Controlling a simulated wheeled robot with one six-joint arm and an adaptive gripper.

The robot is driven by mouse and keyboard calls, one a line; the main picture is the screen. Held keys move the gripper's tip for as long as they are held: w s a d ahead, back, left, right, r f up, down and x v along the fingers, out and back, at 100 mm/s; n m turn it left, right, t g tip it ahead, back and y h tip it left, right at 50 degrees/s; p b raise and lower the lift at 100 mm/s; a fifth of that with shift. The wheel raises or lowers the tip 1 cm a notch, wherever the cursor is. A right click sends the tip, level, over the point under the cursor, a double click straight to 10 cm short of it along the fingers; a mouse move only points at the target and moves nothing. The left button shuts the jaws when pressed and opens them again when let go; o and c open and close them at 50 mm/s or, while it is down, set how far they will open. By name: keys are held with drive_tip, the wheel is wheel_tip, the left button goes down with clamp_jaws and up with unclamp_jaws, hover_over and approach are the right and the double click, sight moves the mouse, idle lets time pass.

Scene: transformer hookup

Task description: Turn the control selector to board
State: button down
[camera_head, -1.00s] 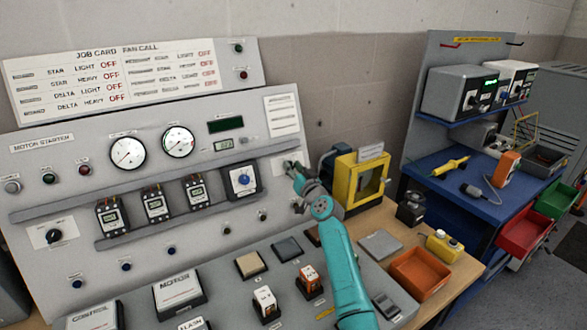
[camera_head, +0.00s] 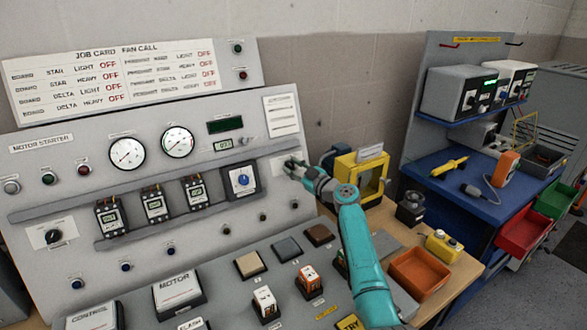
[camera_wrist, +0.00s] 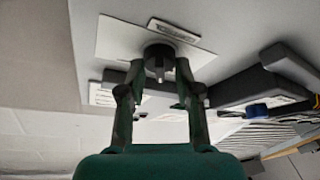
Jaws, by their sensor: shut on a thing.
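The control selector (camera_wrist: 158,52) is a dark round knob on a pale square plate (camera_wrist: 112,42), under a small label whose text I cannot read. In the wrist view my gripper (camera_wrist: 159,70) has one finger on each side of the knob and is shut on it. A light pointer mark shows on the knob, between the fingers. In the head view my gripper (camera_head: 291,169) reaches the pale plate (camera_head: 279,165) at the right end of the upright panel. There the fingers mostly hide the knob, and its set position cannot be read.
Left of the plate is a blue dial (camera_head: 242,180) on a white module. A yellow frame (camera_head: 348,186) stands close to the right of my gripper. Square blocks (camera_head: 287,248) and an orange tray (camera_head: 419,273) lie below. Another black selector (camera_head: 53,237) is at far left.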

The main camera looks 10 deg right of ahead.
drive_tip(key=shift+n+g+y, duration=0.4)
drive_tip(key=shift+n+g, duration=0.2)
drive_tip(key=shift+n, duration=0.8)
drive_tip(key=c, duration=0.8)
unclamp_jaws()
drive_tip(key=shift+d, duration=0.1)
drive_tip(key=v, duration=1.2)
